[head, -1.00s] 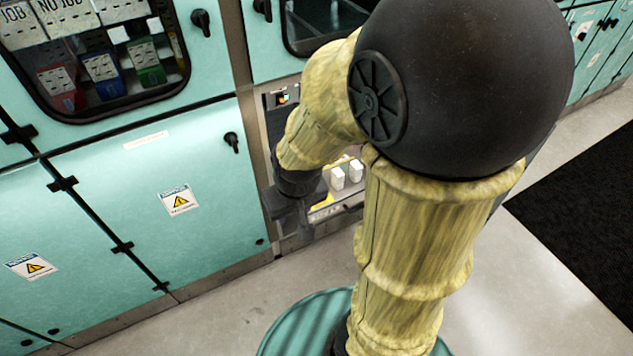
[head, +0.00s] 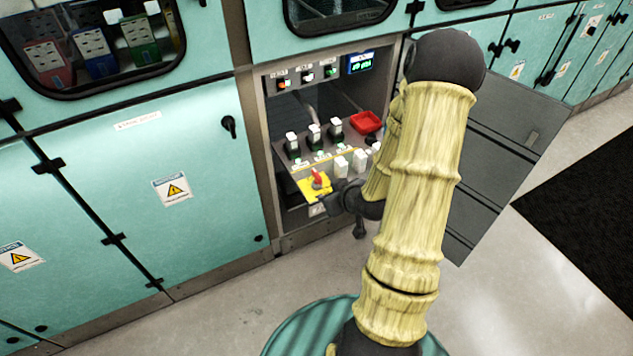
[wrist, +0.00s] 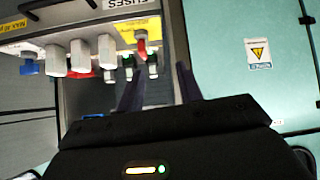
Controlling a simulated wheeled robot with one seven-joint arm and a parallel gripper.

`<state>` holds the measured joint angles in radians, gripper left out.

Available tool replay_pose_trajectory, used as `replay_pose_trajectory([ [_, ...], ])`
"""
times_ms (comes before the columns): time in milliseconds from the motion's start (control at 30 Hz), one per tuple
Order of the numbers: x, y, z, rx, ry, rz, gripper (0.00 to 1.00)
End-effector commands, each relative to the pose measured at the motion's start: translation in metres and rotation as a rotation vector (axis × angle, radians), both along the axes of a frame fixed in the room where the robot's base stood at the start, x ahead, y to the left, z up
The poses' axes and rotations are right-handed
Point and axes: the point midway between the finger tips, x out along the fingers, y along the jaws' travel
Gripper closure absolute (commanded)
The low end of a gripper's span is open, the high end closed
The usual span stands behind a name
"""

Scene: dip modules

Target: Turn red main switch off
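The red main switch (head: 317,177) is a red knob on a yellow plate (head: 308,192) at the lower left of the control panel in the open cabinet bay. It also shows at the top middle of the wrist view (wrist: 141,45), upside down. My gripper (head: 334,194) is just to the right of and below the switch in the head view, partly hidden by my arm. In the wrist view its two fingers (wrist: 160,78) are apart with nothing between them. The switch lies beyond the left fingertip, seemingly without contact.
White fuse blocks (head: 350,163) stand right of the switch. Several black switches with white tops (head: 314,137) and a red tray-like part (head: 366,122) sit behind. An open grey door (head: 500,160) is to the right. Floor in front is clear.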

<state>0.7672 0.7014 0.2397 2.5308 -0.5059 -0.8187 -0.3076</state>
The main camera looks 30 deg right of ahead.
Motion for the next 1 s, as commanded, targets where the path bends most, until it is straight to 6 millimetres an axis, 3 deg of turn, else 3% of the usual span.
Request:
replay_pose_trajectory([
  [33, -0.001, -0.01, -0.02, 0.028, -0.058, -0.02, 0.64],
  [100, 0.0, -0.02, -0.028, 0.052, -0.151, -0.04, 0.64],
  [300, -0.002, -0.038, -0.031, 0.085, -0.319, -0.088, 0.64],
  [733, 0.001, -0.039, -0.029, 0.085, -0.334, -0.091, 0.64],
  [1000, 0.03, -0.037, -0.041, 0.087, -0.334, -0.09, 0.64],
])
